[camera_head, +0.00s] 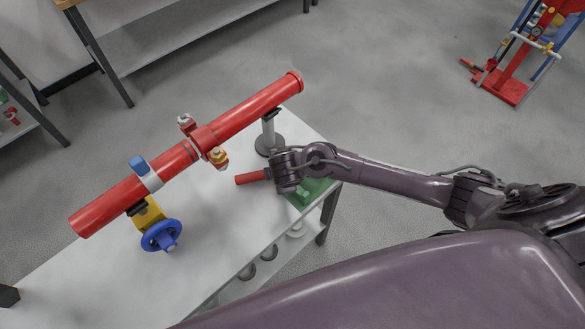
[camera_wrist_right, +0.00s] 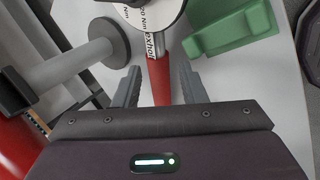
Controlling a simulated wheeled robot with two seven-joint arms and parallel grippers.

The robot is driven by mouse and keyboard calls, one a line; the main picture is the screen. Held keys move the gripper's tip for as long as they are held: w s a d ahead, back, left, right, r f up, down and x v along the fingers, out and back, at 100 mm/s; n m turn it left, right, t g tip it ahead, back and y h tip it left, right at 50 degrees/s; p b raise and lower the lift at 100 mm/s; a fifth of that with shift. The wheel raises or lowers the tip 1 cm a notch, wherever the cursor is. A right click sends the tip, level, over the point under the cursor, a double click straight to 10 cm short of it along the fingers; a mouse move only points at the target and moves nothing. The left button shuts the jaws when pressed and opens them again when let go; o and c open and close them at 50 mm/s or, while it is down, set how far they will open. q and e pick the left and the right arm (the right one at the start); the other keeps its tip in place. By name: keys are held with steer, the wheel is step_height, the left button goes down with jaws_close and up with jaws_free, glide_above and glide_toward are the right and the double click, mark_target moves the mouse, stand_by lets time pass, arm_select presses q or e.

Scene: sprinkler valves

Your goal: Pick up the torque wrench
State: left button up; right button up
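The torque wrench shows in the head view as a red bar (camera_head: 250,179) sticking out to the left of my right gripper (camera_head: 272,174), low over the white table. In the right wrist view its red shaft (camera_wrist_right: 158,80) runs between the two grey fingers of my right gripper (camera_wrist_right: 158,90). The fingers stand apart, one on each side, with visible gaps to the shaft. A white round dial (camera_wrist_right: 150,12) with printed "Nm" lettering is at the top of that view, partly cut off. My left gripper is not seen.
A long red pipe (camera_head: 245,113) with valves lies on stands across the white table (camera_head: 205,225). A grey round-based stand (camera_head: 268,140) is close to my right gripper. A green block (camera_head: 314,190) sits beside it. A blue handwheel (camera_head: 161,235) is further left.

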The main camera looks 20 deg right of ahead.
steer(key=shift+x, duration=2.3)
steer(key=shift+r, duration=0.1)
jaws_close()
steer(key=shift+w+r, duration=0.1)
steer(key=shift+w, duration=0.05)
